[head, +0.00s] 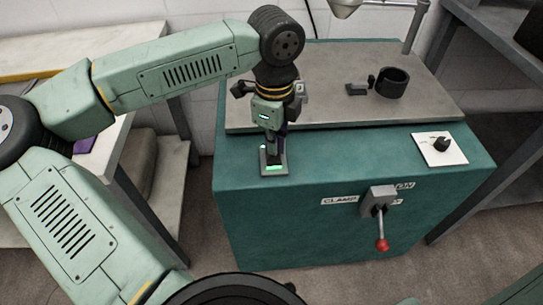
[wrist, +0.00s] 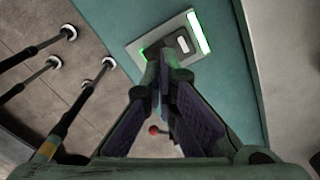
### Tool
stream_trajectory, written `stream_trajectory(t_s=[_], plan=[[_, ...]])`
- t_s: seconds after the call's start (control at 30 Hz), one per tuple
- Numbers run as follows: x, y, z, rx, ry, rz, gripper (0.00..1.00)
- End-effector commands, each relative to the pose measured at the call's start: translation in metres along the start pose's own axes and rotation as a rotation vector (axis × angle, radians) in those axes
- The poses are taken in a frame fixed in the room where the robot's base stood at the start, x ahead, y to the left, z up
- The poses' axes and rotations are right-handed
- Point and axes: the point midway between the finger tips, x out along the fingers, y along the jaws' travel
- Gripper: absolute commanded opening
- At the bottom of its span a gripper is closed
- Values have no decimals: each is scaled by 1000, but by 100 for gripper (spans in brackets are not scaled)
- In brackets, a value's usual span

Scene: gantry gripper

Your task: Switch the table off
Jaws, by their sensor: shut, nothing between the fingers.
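The table is a teal cabinet (head: 330,225) with a grey metal top (head: 330,85). A small grey switch plate (head: 265,171) with a lit green strip sits on its front left ledge. In the wrist view the switch plate (wrist: 139,45) shows a white rocker (wrist: 183,44) in a dark recess and a bright green strip. My gripper (head: 271,143) points down over the plate, shut and empty. In the wrist view its fingertips (wrist: 163,62) are at the plate's near edge, beside the rocker. I cannot tell whether they touch it.
A clamp lever with a red ball (head: 382,244) sticks out from the cabinet front. A black knob (head: 441,144) sits on a white plate at right. A black ring (head: 392,83) and a lamp (head: 345,6) are at the back. Shelves flank both sides.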

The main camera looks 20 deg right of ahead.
Motion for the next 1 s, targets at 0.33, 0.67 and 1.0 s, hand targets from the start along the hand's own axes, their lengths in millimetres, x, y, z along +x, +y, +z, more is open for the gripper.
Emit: stream_trajectory(t_s=[0.33,0.67,1.0], plan=[[1,0,0,0,0,0,0],[6,0,0,0,0,0,0],[11,0,0,0,0,0,0]])
